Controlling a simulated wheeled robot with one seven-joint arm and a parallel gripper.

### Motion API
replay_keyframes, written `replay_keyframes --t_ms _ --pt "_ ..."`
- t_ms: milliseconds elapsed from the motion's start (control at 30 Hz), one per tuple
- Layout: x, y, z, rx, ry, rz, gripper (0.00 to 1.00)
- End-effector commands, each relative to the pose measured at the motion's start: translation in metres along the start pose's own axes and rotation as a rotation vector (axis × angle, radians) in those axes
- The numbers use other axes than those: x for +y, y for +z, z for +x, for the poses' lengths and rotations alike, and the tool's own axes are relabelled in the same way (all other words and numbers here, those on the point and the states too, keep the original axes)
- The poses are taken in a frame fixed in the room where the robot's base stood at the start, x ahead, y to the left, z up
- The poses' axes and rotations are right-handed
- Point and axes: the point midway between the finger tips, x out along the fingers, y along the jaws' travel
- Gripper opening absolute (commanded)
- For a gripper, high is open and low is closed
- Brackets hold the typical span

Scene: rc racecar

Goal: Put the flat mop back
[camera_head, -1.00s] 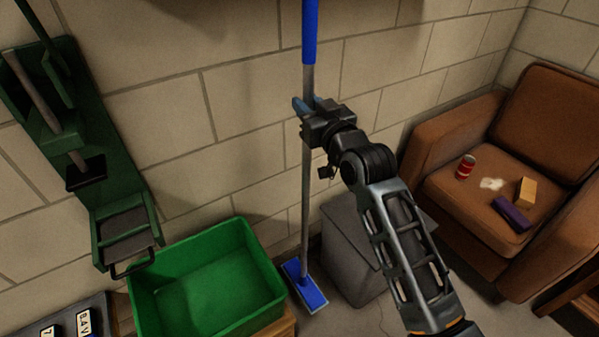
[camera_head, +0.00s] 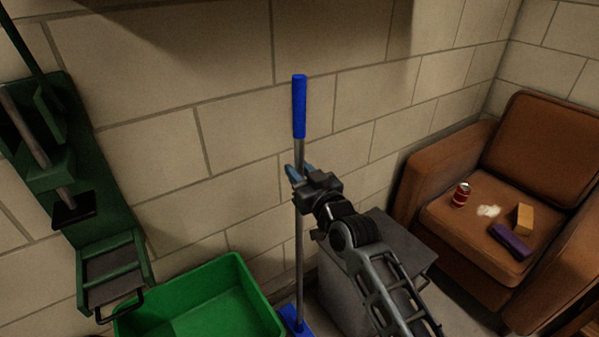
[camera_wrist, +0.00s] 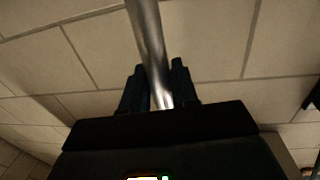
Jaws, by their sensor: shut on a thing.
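The flat mop (camera_head: 299,235) stands upright by the block wall, with a blue grip at the top of its grey pole and a blue flat head low down, partly cut off by the lower picture edge. My gripper (camera_head: 301,173) is shut on the pole a little below the blue grip. In the wrist view the metal pole (camera_wrist: 148,45) runs up between the two dark fingers of my gripper (camera_wrist: 160,88). Whether the mop head touches the floor cannot be told.
A green bin (camera_head: 215,300) stands left of the mop. A grey box (camera_head: 350,285) is behind and right of it. A brown armchair (camera_head: 440,215) with a can (camera_head: 461,195) and small blocks is at right. A green wall rack (camera_head: 95,225) is at left.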

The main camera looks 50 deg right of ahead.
Motion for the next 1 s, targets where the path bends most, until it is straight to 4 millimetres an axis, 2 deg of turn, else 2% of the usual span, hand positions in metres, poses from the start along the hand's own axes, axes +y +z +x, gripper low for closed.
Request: replay_keyframes --t_ms 133,167,400,767,1000 --pt "0.000 0.002 0.000 0.004 0.000 0.000 0.00" --pt "0.000 0.003 0.000 0.000 0.000 0.000 0.31" --pt "0.000 0.003 0.000 0.000 0.000 0.000 0.54" --pt "0.000 -0.001 -0.002 -0.001 0.000 0.000 0.54" --pt "-0.001 0.002 -0.041 -0.003 -0.002 0.000 0.54"
